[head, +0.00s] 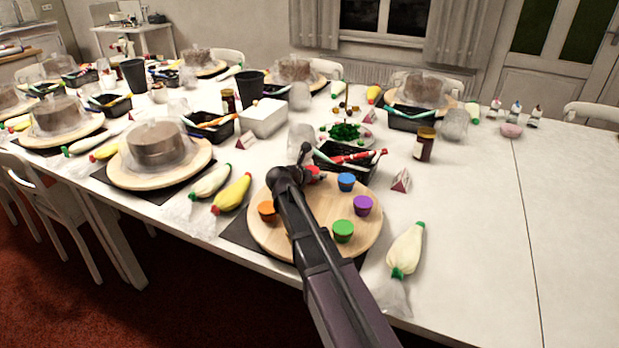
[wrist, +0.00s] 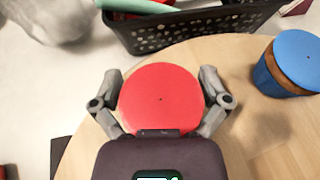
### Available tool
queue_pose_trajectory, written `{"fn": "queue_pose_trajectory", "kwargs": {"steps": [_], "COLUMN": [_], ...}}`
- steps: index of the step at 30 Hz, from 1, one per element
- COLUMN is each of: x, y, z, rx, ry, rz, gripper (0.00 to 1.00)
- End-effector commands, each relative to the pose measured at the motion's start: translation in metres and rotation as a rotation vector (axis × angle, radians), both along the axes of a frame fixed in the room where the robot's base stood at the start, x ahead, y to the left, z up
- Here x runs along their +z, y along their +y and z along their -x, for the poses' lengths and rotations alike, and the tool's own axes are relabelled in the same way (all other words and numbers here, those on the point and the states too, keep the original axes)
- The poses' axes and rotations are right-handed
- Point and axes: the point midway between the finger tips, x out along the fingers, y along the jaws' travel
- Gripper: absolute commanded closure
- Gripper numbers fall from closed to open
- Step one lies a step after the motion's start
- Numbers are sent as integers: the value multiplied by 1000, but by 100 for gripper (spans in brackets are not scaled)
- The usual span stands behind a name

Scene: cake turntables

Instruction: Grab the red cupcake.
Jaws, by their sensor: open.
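The red cupcake (wrist: 160,92) stands on the round wooden turntable (wrist: 266,145), seen from above in the wrist view. My gripper (wrist: 161,90) is open, with one finger on each side of the red cupcake; I cannot tell whether the fingers touch it. In the head view the red cupcake (head: 314,173) shows only in part behind my arm, at the far side of the turntable (head: 305,245). My gripper is mostly hidden by my arm in the head view.
A blue cupcake (wrist: 292,62) stands to the right of the red one. Orange (head: 267,210), green (head: 344,231) and purple (head: 362,205) cupcakes share the turntable. A black basket (wrist: 185,30) stands just beyond the red cupcake. Piping bags (head: 406,250) lie beside the turntable.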

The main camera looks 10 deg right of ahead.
Motion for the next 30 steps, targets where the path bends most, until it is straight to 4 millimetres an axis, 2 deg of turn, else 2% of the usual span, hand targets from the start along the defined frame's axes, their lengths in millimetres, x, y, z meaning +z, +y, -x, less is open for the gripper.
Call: {"fn": "queue_pose_trajectory", "kwargs": {"steps": [14, 17, 21, 22, 30], "x": [0, 0, 0, 0, 0], "y": [1, 1, 1, 1, 1], "z": [0, 0, 0, 0, 0], "rx": [1, 1, 1, 1, 1], "ry": [0, 0, 0, 0, 0], "rz": [0, 0, 0, 0, 0], "gripper": [4, 28, 70, 72, 73]}}
